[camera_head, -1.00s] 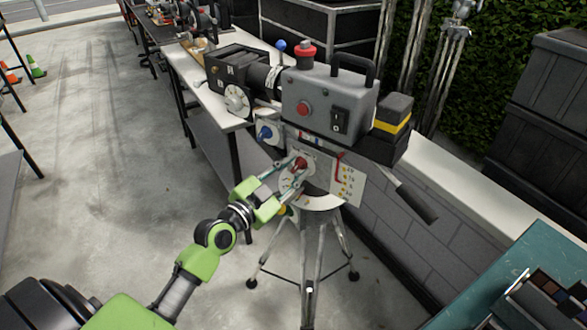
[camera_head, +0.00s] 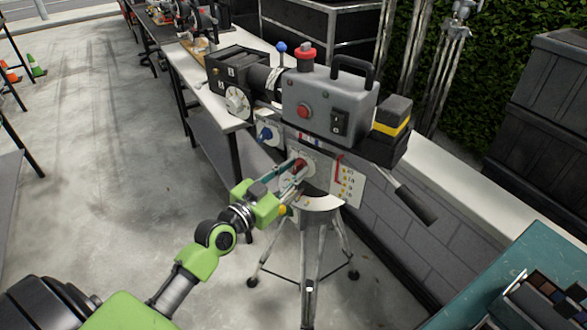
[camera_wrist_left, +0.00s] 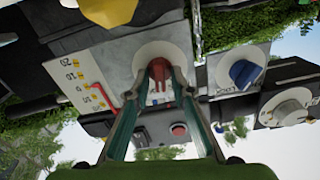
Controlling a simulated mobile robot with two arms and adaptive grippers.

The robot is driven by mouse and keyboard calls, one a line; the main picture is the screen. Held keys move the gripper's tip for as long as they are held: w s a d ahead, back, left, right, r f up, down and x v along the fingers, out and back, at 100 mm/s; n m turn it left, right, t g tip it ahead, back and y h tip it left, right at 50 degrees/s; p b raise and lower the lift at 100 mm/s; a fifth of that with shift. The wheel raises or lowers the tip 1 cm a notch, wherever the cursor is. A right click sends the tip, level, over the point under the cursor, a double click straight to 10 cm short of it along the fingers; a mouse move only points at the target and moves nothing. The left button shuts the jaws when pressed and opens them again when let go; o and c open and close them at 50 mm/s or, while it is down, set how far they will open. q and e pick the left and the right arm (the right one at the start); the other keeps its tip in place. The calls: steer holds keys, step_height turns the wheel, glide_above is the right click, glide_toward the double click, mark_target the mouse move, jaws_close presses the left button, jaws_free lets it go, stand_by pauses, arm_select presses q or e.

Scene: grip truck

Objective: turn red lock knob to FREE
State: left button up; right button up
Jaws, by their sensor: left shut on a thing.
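The red lock knob (camera_head: 300,165) sits on a white round dial on the front plate of the tripod head, below the grey camera box (camera_head: 328,103). My left gripper (camera_head: 297,171) reaches it from the lower left, with its two fingers closed on either side of the knob. In the left wrist view the red knob (camera_wrist_left: 159,72) shows between the fingertips, against the white disc. The dial's marking for FREE cannot be read. A blue knob (camera_head: 265,132) marked LOCK in the wrist view (camera_wrist_left: 243,74) is beside it. My right gripper is not in view.
The tripod (camera_head: 310,255) stands on the concrete floor. A pan handle (camera_head: 415,204) sticks out to the lower right. A white table (camera_head: 212,97) with equipment stands behind left. A teal case (camera_head: 490,290) is at the lower right.

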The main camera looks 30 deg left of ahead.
arm_select(q)
steer(key=n+p, duration=0.1)
steer(key=n, duration=0.3)
steer(key=shift+a, duration=0.1)
steer(key=shift+n+p, duration=0.35)
steer(key=shift+n, duration=1.55)
steer(key=shift+a, duration=0.1)
steer(key=o, duration=0.7)
steer(key=s, duration=0.4)
steer(key=s+a, duration=0.1)
steer(key=s, duration=0.3)
steer(key=s+a, duration=0.1)
steer(key=s, duration=0.2)
steer(key=shift+s, duration=0.4)
